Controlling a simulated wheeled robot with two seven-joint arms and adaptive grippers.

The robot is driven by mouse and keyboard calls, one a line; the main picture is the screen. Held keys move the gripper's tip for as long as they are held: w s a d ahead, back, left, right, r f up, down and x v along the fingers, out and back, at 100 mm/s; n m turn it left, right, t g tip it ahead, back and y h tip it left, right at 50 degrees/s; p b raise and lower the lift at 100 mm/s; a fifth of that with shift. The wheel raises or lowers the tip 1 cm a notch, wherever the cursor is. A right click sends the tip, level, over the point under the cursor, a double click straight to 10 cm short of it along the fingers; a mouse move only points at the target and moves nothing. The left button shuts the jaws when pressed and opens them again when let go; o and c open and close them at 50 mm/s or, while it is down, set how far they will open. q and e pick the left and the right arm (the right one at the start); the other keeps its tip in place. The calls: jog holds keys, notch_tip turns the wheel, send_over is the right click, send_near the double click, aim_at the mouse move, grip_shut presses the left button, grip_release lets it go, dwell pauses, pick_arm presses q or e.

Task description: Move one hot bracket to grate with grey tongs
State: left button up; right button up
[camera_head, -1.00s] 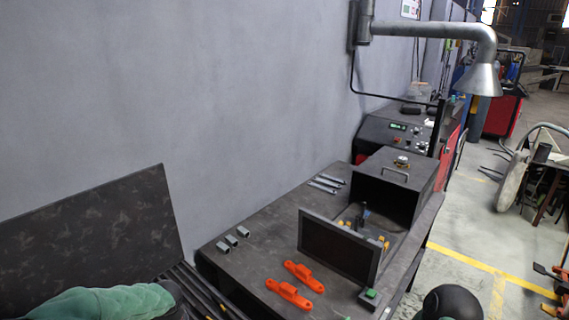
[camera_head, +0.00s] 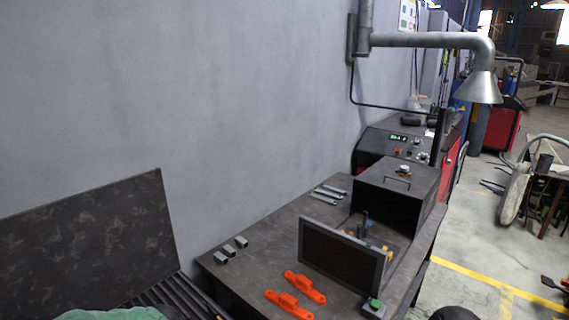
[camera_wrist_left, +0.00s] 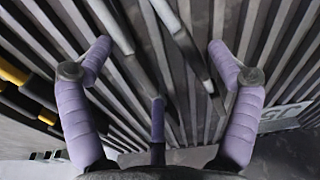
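Long grey metal pieces (camera_head: 328,194), possibly the grey tongs, lie at the back of the dark table. Small orange-yellow parts (camera_head: 386,254), perhaps hot brackets, show partly behind a dark panel in front of the black box oven (camera_head: 398,190). Three small grey blocks (camera_head: 231,251) sit at the table's left. The dark slatted grate (camera_head: 172,292) is at lower left; similar slats fill the left wrist view (camera_wrist_left: 200,110). My left gripper (camera_wrist_left: 158,55) has its purple fingers spread wide, with nothing visibly clamped. My right gripper is not in view.
Two orange handled pieces (camera_head: 296,296) lie at the table's front. The upright dark panel (camera_head: 340,256) and a green-button box (camera_head: 374,307) stand at right. A dark board (camera_head: 90,240) rises behind the grate. Yellow-and-black parts (camera_wrist_left: 14,75) show at the wrist view's left.

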pick_arm(q)
jog(key=shift+s+d+f, duration=0.15)
jog(key=shift+s+f, duration=0.1)
jog(key=shift+s, duration=0.05)
jog(key=c, duration=0.4)
jog(key=shift+s+f, duration=0.1)
notch_tip(320, 180, up, 13)
jog(key=p, duration=0.7)
jog(key=s+d+r, duration=0.2)
jog(key=s, duration=0.1)
jog(key=s+d+r+p, duration=0.1)
jog(key=s+d, duration=0.1)
jog(key=s, duration=0.1)
jog(key=s+d+r+p, duration=0.1)
jog(key=s+d+r, duration=0.1)
jog(key=s, duration=0.1)
jog(key=shift+s+d+r, duration=0.1)
jog(key=shift+s+r, duration=0.1)
jog(key=shift+r, duration=0.1)
